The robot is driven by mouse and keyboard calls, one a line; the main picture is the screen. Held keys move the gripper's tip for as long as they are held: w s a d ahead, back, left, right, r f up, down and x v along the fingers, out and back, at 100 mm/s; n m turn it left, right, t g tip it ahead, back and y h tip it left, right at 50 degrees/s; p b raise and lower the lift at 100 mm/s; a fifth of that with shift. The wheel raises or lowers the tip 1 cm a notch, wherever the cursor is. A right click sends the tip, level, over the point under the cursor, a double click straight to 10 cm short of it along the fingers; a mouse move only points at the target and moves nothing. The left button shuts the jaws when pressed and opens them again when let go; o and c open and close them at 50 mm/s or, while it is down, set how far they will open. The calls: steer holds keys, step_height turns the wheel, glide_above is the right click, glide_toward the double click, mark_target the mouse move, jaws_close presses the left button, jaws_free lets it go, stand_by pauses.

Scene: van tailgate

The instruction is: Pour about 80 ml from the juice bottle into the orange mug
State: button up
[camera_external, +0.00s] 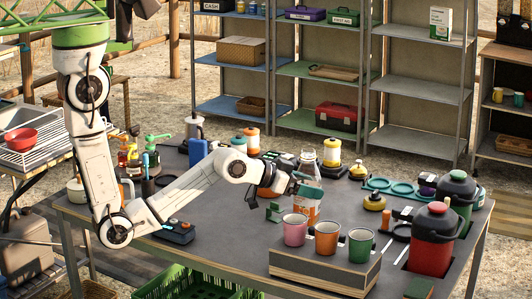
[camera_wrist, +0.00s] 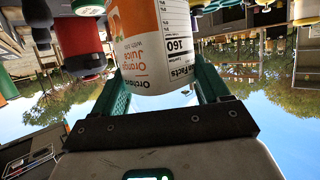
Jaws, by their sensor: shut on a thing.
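The juice bottle (camera_external: 306,211) has an orange and white label and a clear upper part, and stands about upright behind the mugs. My gripper (camera_external: 299,197) is shut on it, with teal fingers on either side of the label. In the wrist view the bottle (camera_wrist: 157,45) fills the space between the fingers (camera_wrist: 163,85), its label upside down. The orange mug (camera_external: 327,239) is upright in the middle of a raised block, just in front and right of the bottle. Its inside is not clear to see. I cannot tell whether the bottle's base touches the table.
A pink mug (camera_external: 294,231) and a green mug (camera_external: 361,246) flank the orange one on the block (camera_external: 322,270). A red jug (camera_external: 434,240) and a dark green jug (camera_external: 458,192) stand at right. Pump bottles (camera_external: 131,158) stand at left. A teal holder (camera_external: 388,187) lies behind.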

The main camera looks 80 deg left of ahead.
mark_target(318, 220)
steer(key=w+f, duration=0.1)
steer(key=w+d+f, duration=0.1)
steer(key=w+f, duration=0.1)
steer(key=shift+w+a, duration=0.1)
steer(key=shift+a, duration=0.05)
steer(key=s+a+y, duration=0.1)
steer(key=s+a, duration=0.2)
steer(key=a, duration=0.6)
steer(key=s+a+n+y, duration=0.1)
steer(key=s+a, duration=0.2)
steer(key=a, duration=0.6)
steer(key=shift+a+f+n, duration=0.2)
steer(key=shift+a+n, duration=0.1)
steer(key=shift+a, duration=0.1)
